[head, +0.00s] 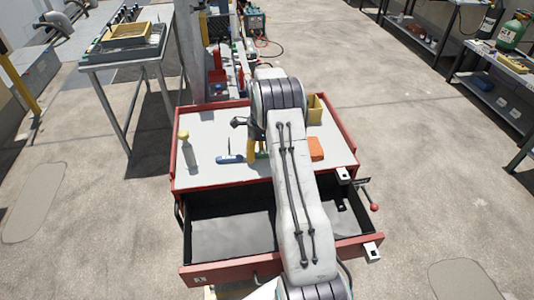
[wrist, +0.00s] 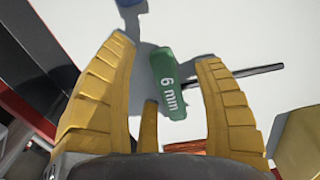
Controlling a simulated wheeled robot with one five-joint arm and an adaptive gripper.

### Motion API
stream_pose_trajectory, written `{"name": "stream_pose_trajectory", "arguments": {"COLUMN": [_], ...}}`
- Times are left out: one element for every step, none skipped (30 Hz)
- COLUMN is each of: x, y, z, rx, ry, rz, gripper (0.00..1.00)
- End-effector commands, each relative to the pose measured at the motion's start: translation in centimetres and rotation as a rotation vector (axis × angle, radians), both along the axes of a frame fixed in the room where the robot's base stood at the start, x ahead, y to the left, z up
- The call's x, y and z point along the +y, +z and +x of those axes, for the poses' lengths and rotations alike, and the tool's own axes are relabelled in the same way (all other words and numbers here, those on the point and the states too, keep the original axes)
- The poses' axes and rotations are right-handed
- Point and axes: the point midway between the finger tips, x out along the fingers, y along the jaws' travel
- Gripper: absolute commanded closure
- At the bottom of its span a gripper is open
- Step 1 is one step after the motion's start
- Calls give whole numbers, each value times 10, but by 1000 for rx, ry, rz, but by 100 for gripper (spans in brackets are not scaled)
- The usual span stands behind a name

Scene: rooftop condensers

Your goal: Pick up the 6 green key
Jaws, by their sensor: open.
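The green key (wrist: 168,85) has a handle marked "6 mm" and a dark shaft reaching right. In the wrist view it lies on the white top of the red cabinet (head: 210,178). My gripper (wrist: 167,50) is open, with one yellow finger on each side of the handle. I cannot tell the height of the fingers above the top. In the head view my gripper (head: 258,150) is over the cabinet top, partly behind my arm. I cannot make out the key there.
A blue-handled tool (head: 230,159) and a pale bottle (head: 188,150) stand or lie left of my gripper. An orange block (head: 316,148) and a yellow box (head: 315,108) are to the right. The cabinet's drawer (head: 230,220) is pulled open in front.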

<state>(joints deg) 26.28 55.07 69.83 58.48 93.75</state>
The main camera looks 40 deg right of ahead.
Motion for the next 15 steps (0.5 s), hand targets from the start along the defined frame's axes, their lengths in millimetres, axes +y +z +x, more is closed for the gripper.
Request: {"name": "stream_pose_trajectory", "arguments": {"x": [0, 0, 0, 0, 0, 0, 0, 0, 0, 0, 0, 0, 0, 0, 0], "y": [-3, -3, -2, -2, -2, -2, -2, -2, -2, -2, -2, -2, -2, -2, -2], "z": [0, 0, 0, 0, 0, 0, 0, 0, 0, 0, 0, 0, 0, 0, 0], "rx": [0, -1, -1, -1, -1, -1, -1, -1, -1, -1, -1, -1, -1, -1, -1], "ry": [0, 0, 0, 0, 0, 0, 0, 0, 0, 0, 0, 0, 0, 0, 0], "rz": [0, -1, -1, -1, -1, -1, -1, -1, -1, -1, -1, -1, -1, -1, -1], "gripper": [38, 38, 38, 38, 38, 38, 38, 36, 40, 43, 45, 49, 52, 54, 58]}}
